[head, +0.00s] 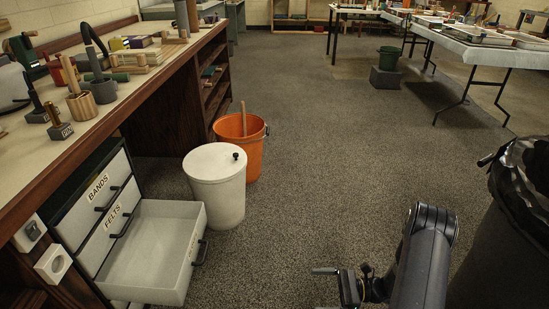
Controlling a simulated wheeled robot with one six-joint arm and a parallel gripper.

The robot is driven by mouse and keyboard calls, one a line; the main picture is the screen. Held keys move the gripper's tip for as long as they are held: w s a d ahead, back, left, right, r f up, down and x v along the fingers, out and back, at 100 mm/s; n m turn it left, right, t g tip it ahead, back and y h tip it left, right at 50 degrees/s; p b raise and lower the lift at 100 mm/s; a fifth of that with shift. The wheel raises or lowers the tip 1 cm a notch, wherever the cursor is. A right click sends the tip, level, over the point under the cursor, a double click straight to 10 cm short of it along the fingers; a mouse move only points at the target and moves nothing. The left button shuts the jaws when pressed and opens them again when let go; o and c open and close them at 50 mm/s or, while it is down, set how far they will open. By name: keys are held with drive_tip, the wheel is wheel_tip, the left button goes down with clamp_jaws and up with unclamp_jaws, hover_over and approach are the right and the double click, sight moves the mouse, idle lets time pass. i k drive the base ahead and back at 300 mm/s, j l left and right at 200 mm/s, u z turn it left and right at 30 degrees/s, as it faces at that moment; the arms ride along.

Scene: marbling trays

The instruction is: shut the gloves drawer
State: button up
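A low drawer unit (75,205) with a dark top stands at the left, beneath the workbench. Its two upper drawers, labelled BANDS (97,187) and FELTS (113,215), are shut. The drawer below them (195,243) is pulled far out to the right and looks empty. Its front faces away, so any label on it is hidden; a dark handle (200,252) shows on the front. My gripper (327,289) is low at the bottom centre, well to the right of the open drawer and apart from it. Its fingers point left, look spread, and hold nothing visible.
A white lidded bin (216,188) stands just behind the open drawer, with an orange bucket (240,152) beyond it. A dark bin with a bag (510,225) stands at the right. The carpet (265,265) between drawer and gripper is clear. A workbench (125,100) runs along the left.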

sight(184, 278)
drive_tip(key=k+l+u, duration=0.15)
drive_tip(key=u, duration=0.2)
drive_tip(key=l+u, duration=0.1)
drive_tip(key=u, duration=1.65)
